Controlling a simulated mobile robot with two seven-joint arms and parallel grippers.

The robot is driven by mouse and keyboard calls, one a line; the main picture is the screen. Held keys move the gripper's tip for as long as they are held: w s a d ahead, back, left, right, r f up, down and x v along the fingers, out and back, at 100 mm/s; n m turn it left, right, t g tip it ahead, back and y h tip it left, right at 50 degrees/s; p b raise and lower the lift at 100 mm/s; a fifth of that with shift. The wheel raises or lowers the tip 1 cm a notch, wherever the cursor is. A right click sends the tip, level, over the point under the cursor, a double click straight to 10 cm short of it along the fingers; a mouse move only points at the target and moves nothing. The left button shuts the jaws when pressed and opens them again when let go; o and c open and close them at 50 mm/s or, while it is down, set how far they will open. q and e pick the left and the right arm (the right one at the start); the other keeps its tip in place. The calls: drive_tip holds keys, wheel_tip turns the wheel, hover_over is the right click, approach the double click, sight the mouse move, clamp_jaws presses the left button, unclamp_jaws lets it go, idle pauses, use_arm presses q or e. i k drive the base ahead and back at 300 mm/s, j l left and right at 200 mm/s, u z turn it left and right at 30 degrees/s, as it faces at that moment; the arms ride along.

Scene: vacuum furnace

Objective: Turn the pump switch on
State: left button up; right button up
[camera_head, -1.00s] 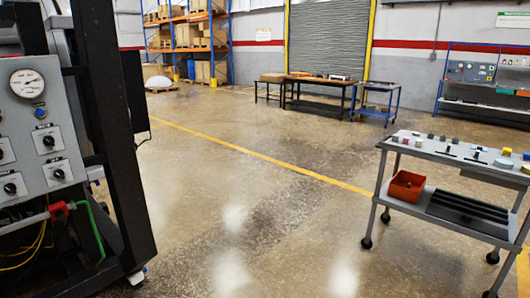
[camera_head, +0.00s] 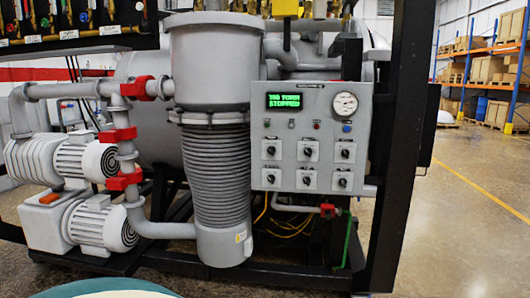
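The grey control panel (camera_head: 313,137) of the vacuum furnace faces me right of centre. It carries two rows of black rotary switches, such as the upper left one (camera_head: 271,150), the upper middle one (camera_head: 308,151) and the lower left one (camera_head: 271,179). Their labels are too small to read, so I cannot tell which is the pump switch. A green display (camera_head: 285,101) reads "STOPPED" under a line that looks like "760 TORR". A round gauge (camera_head: 345,104) and small coloured buttons or lamps sit beside and below it. Neither of my grippers is in view.
A large ribbed grey cylinder (camera_head: 220,175) stands left of the panel. Grey pumps (camera_head: 85,160) with red clamps are at the left. A black frame post (camera_head: 403,140) rises right of the panel. Open floor (camera_head: 465,220) lies further right, with shelving (camera_head: 480,65) behind.

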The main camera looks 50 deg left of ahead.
sight(271, 150)
drive_tip(key=u, duration=1.7)
drive_tip(key=i+l+u, duration=0.1)
drive_tip(key=i+l, duration=0.1)
drive_tip(key=l, duration=0.1)
